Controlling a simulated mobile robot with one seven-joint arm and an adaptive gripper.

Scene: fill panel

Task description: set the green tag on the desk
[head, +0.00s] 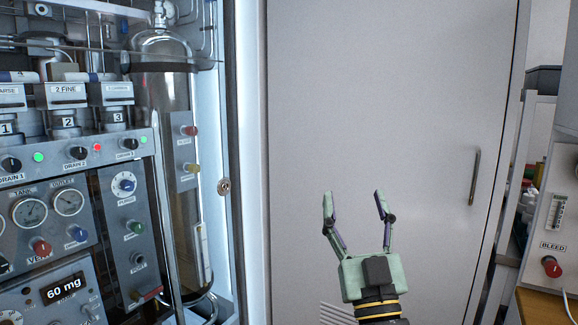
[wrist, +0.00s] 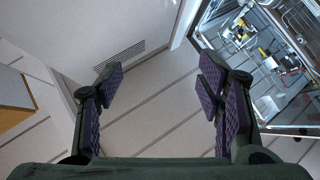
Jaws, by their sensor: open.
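My gripper (head: 354,195) is open and empty, raised in front of a plain grey door in the head view. In the wrist view its two purple-padded fingers (wrist: 160,80) are spread wide with nothing between them. I cannot make out a green tag in either view. A wooden-edged surface (head: 540,306) at the far right of the head view may be part of the desk. It is mostly cut off by the picture edge.
The grey door (head: 400,100) has a vertical handle (head: 475,177). A panel (head: 75,225) with gauges, knobs and a "60 mg" display (head: 65,288) stands at the left. A box marked BLEED (head: 555,215) stands at the right. Tiled floor (wrist: 160,120) lies below my gripper.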

